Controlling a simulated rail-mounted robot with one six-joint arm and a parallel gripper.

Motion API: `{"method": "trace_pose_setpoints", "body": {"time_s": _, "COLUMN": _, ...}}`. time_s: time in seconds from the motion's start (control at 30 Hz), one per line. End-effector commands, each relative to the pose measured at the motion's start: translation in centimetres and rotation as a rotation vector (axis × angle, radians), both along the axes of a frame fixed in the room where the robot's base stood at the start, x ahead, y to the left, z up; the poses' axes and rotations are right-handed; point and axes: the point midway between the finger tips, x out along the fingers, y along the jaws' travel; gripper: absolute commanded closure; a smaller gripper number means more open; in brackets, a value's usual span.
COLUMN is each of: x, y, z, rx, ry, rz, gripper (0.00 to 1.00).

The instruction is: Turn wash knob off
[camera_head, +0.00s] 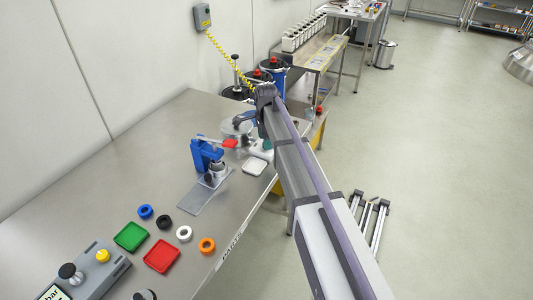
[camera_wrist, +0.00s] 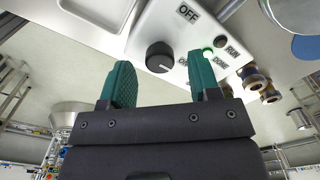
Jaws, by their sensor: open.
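The black wash knob (camera_wrist: 160,57) is on a light panel (camera_wrist: 150,22) in the wrist view. Its pale mark appears to point toward the ON label (camera_wrist: 183,61); OFF (camera_wrist: 188,13) is printed higher up. My gripper (camera_wrist: 160,65) is open, with a green finger on either side of the knob in the picture. The knob looks a little beyond the fingertips, and I see no contact. In the head view my gripper (camera_head: 243,123) is over the far right part of the bench, and the knob cannot be made out there.
Brass fittings (camera_wrist: 255,79) stick out to the right. A blue press (camera_head: 204,155), a red tray (camera_head: 161,256) and a green tray (camera_head: 131,237) are on the steel bench (camera_head: 60,205).

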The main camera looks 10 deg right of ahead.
Motion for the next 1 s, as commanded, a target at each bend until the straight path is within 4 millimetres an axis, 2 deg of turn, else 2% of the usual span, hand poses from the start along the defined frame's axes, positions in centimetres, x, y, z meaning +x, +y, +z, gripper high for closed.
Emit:
{"method": "trace_pose_setpoints", "body": {"time_s": 0.03, "x": 0.0, "y": 0.0, "z": -1.39, "rx": 0.0, "ry": 0.0, "rz": 0.0, "gripper": 0.44}}
{"method": "trace_pose_setpoints", "body": {"time_s": 0.07, "x": 0.0, "y": 0.0, "z": -1.53, "rx": 0.0, "ry": 0.0, "rz": 0.0, "gripper": 0.44}}
{"method": "trace_pose_setpoints", "body": {"time_s": 0.33, "x": -0.01, "y": 0.0, "z": -1.28, "rx": 0.0, "ry": 0.0, "rz": 0.0, "gripper": 0.44}}
{"method": "trace_pose_setpoints", "body": {"time_s": 0.83, "x": -0.01, "y": 0.0, "z": -1.29, "rx": 0.0, "ry": 0.0, "rz": 0.001, "gripper": 0.91}}
{"method": "trace_pose_setpoints", "body": {"time_s": 1.0, "x": -0.01, "y": 0.0, "z": -1.3, "rx": 0.0, "ry": 0.0, "rz": 0.005, "gripper": 0.93}}
